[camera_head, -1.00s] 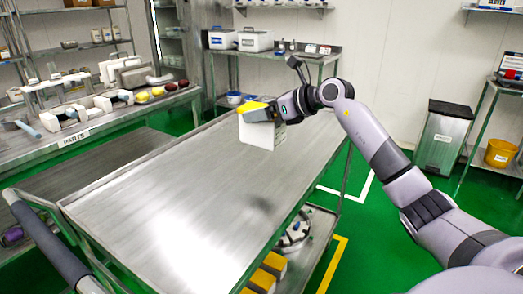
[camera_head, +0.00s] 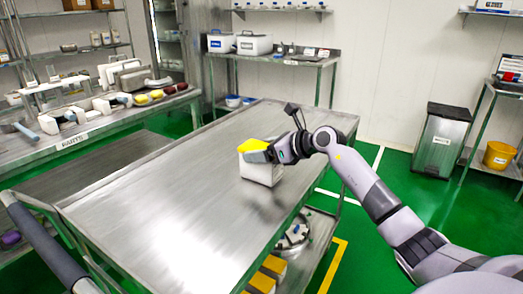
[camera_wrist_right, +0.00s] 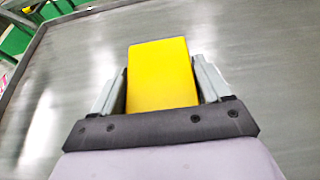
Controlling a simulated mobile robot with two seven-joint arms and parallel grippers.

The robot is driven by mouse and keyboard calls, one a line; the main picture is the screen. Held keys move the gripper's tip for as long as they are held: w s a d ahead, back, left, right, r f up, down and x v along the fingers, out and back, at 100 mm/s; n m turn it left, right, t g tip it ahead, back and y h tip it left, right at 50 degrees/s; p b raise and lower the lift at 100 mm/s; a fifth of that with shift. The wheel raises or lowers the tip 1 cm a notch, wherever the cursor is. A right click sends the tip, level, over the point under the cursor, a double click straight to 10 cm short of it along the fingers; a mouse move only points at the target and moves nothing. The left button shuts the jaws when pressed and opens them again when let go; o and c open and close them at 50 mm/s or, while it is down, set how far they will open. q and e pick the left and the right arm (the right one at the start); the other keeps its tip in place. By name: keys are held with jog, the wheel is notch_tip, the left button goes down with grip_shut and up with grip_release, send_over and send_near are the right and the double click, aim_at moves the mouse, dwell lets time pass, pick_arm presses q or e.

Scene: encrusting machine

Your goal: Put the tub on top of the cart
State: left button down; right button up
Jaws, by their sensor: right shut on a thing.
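The tub (camera_head: 260,172) is a white box with a yellow top, upright at the right part of the cart's (camera_head: 165,190) bare steel top. It is low over the surface, and I cannot tell for certain whether its base touches. My right gripper (camera_head: 262,152) is shut on the tub near its upper edge. In the right wrist view the tub's yellow top (camera_wrist_right: 162,75) sits between the two fingers (camera_wrist_right: 160,90), with the steel surface around it. My left gripper is not in view.
The cart top is otherwise clear. Its lower shelf holds yellow-topped tubs (camera_head: 262,281) and a round part (camera_head: 293,233). A parts bench (camera_head: 100,125) stands at the left. A back table (camera_head: 285,60) holds two white bins. A grey trash bin (camera_head: 440,140) stands at the right.

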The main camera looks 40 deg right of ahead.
jog(key=shift+f, duration=0.1)
jog(key=o, duration=1.4)
jog(key=shift+c, duration=0.2)
jog(key=shift+s+d, duration=0.1)
jog(key=shift+s, duration=0.05)
jog(key=b+v, duration=0.1)
jog(key=v, duration=1)
jog(key=shift+s+r, duration=0.25)
jog(key=shift+r, duration=0.05)
jog(key=shift+d, duration=0.1)
